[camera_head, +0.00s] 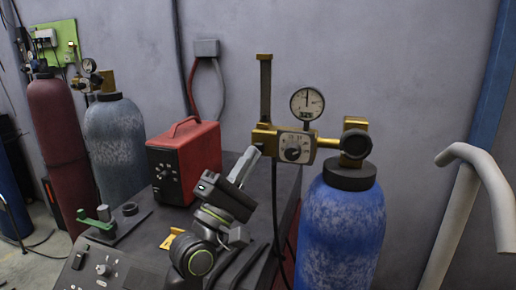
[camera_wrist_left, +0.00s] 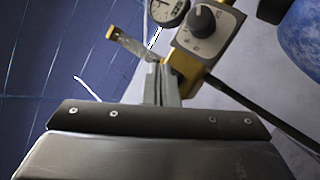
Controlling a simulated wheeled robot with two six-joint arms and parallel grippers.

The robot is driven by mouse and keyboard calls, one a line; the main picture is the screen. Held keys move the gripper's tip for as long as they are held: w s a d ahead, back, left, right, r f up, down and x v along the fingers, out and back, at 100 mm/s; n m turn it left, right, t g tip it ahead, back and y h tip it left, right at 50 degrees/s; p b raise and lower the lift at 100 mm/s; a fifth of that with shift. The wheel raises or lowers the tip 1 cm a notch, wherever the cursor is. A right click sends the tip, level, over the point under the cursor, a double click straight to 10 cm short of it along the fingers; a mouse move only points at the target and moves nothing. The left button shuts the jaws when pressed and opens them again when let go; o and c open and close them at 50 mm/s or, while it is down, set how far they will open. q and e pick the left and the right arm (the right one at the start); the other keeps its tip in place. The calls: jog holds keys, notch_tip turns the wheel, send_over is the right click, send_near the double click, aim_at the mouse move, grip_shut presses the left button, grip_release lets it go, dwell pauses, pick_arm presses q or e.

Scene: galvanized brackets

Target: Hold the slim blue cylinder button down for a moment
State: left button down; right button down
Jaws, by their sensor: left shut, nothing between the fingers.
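The blue cylinder (camera_head: 340,228) stands upright at the right, with a black collar and a brass regulator (camera_head: 264,138) on top. The regulator carries a pale box with a dark round knob (camera_head: 292,154) and a round gauge (camera_head: 307,103). I cannot make out a separate button. My left gripper (camera_head: 249,158) is shut and empty, its tips just left of and below the regulator. In the left wrist view the shut fingers (camera_wrist_left: 160,80) point toward the brass body below the knob (camera_wrist_left: 203,20); contact cannot be told. My right gripper is not in view.
A red box (camera_head: 183,165) stands on the dark bench behind my left arm. Grey-blue (camera_head: 118,145) and dark red (camera_head: 60,150) cylinders stand at the left. A black hose (camera_head: 275,215) hangs below the regulator. A pale bent pipe (camera_head: 465,190) is at the right.

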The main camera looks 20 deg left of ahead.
pick_arm(q)
jog(key=s+p, duration=0.1)
jog(key=s, duration=0.4)
jog(key=shift+a, duration=0.1)
dwell(0.3)
